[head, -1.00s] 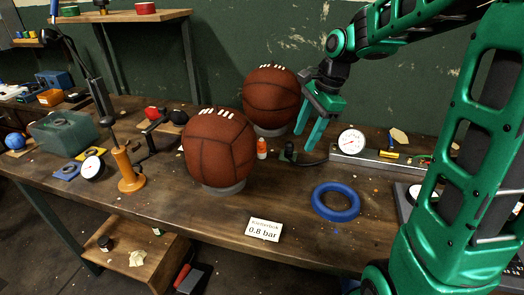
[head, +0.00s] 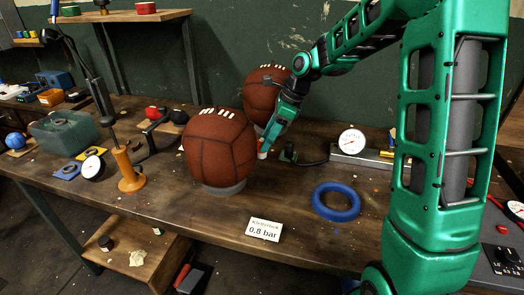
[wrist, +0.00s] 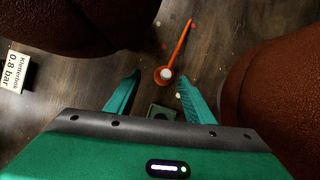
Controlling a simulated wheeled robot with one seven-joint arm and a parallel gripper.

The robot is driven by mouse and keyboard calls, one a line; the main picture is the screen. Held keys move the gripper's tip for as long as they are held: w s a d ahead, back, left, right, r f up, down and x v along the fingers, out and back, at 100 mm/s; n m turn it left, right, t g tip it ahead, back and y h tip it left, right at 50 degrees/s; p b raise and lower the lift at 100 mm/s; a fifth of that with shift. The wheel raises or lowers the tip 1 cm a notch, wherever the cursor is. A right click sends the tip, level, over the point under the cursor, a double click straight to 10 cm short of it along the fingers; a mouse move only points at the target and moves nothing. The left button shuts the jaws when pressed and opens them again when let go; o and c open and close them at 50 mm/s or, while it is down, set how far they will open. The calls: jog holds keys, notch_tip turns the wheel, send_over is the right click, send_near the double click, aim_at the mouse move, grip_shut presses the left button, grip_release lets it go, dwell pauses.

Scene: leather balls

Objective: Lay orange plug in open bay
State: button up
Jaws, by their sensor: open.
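The orange plug (wrist: 165,76) shows in the wrist view as an orange ring with a white top, and a thin orange strip runs away from it. It stands on the bench between two balls. My gripper (wrist: 159,80) is open and empty, its fingers on either side of the plug's near side. In the head view my gripper (head: 268,142) points down behind the front ball and mostly hides the plug (head: 263,154). A small green block with a dark hole (wrist: 160,110) lies nearer me in the wrist view. I cannot tell which thing is the open bay.
A brown leather ball (head: 220,145) stands close to my gripper's left, and another (head: 262,92) stands behind. A black fitting with a hose (head: 289,154) and a gauge (head: 351,142) are to the right. A blue ring (head: 336,201) and a 0.8 bar card (head: 263,229) lie in front.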

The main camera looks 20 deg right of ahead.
jog(key=shift+w+d+x, duration=0.1)
jog(key=shift+w+x, duration=0.1)
jog(key=shift+x, duration=1.1)
jog(key=shift+w+d+x, duration=0.1)
jog(key=shift+w+x, duration=0.05)
jog(key=shift+x, duration=1.15)
jog(key=c, duration=1.2)
jog(key=shift+r, duration=0.15)
